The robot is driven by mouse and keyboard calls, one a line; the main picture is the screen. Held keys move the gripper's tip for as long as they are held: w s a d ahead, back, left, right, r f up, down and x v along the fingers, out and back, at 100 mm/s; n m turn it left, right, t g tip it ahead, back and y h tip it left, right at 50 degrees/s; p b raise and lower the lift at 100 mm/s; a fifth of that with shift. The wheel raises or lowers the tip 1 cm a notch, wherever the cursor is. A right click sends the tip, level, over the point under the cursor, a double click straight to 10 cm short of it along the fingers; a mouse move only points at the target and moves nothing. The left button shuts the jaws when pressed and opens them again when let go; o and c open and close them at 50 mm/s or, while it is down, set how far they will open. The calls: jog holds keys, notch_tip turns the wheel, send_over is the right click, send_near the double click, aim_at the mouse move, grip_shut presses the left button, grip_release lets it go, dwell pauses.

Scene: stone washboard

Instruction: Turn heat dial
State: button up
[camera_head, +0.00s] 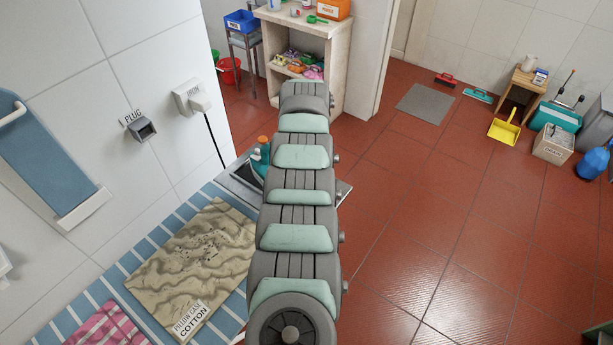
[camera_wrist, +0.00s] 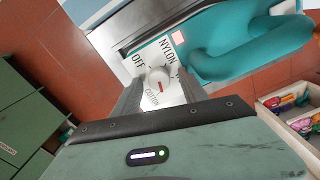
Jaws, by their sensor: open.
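The heat dial (camera_wrist: 158,80) is a small pale round knob with a red mark, in the wrist view. It sits on a light panel (camera_wrist: 146,58) lettered OFF, NYLON and what looks like COTTON; another label is mostly hidden. The red mark points down in the picture, toward the COTTON lettering. My gripper (camera_wrist: 159,86) is open, with one finger on each side of the dial; I cannot tell whether they touch it. A teal iron-like body (camera_wrist: 235,45) lies beside the panel. In the head view, a teal object (camera_head: 262,157) shows partly behind my arm; the dial and gripper are hidden there.
A striped ironing surface (camera_head: 60,322) holds a pillow case (camera_head: 195,262) and a pink checked cloth (camera_head: 108,328). A wall socket with a plug (camera_head: 192,98) and black cord is behind. A shelf (camera_head: 330,62) stands beyond; the red floor (camera_head: 430,220) at right is mostly clear.

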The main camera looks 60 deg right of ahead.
notch_tip(320, 180, up, 11)
jog(key=shift+p, duration=0.4)
jog(key=shift+f, duration=0.1)
dwell(0.4)
